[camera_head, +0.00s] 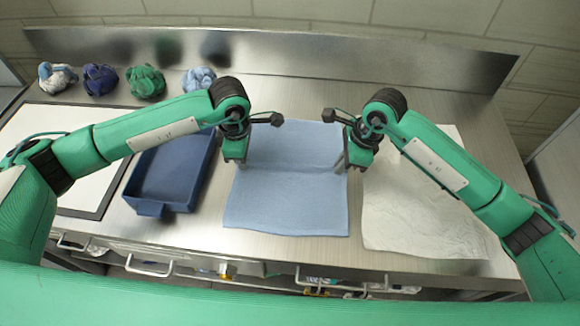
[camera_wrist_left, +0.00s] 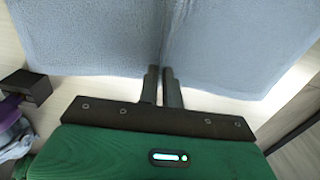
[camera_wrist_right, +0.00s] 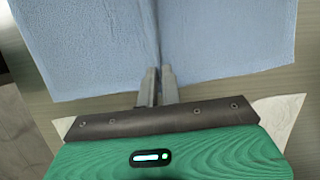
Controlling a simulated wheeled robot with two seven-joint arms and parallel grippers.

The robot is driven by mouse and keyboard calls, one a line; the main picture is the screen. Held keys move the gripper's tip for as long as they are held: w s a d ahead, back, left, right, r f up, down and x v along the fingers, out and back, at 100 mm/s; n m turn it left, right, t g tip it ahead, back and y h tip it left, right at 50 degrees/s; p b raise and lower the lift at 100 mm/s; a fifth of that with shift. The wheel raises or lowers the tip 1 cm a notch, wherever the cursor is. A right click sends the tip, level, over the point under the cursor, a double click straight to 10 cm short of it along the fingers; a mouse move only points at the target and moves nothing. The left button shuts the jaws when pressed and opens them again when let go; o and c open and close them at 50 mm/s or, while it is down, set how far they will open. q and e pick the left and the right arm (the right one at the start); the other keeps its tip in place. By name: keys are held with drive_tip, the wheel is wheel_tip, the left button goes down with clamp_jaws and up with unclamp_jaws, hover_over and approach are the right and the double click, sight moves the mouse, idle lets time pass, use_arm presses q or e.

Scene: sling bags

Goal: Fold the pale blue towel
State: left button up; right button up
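The pale blue towel (camera_head: 285,198) lies spread on the metal counter in the middle of the head view. A crease or ridge runs across it from side to side, between my two grippers. My left gripper (camera_head: 241,164) is at the towel's left edge. In the left wrist view its fingers (camera_wrist_left: 159,70) are close together on the towel (camera_wrist_left: 90,40) where the crease meets the edge. My right gripper (camera_head: 341,168) is at the right edge. In the right wrist view its fingers (camera_wrist_right: 158,70) pinch the towel (camera_wrist_right: 225,45) at the crease.
A blue tray (camera_head: 172,172) stands left of the towel, on or beside a dark-framed white board (camera_head: 85,188). A white crumpled cloth (camera_head: 420,215) lies to the right. Several rolled cloths (camera_head: 146,82) sit at the back left. A metal backsplash (camera_head: 300,58) closes the rear.

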use_arm(q)
clamp_jaws()
use_arm(e)
clamp_jaws()
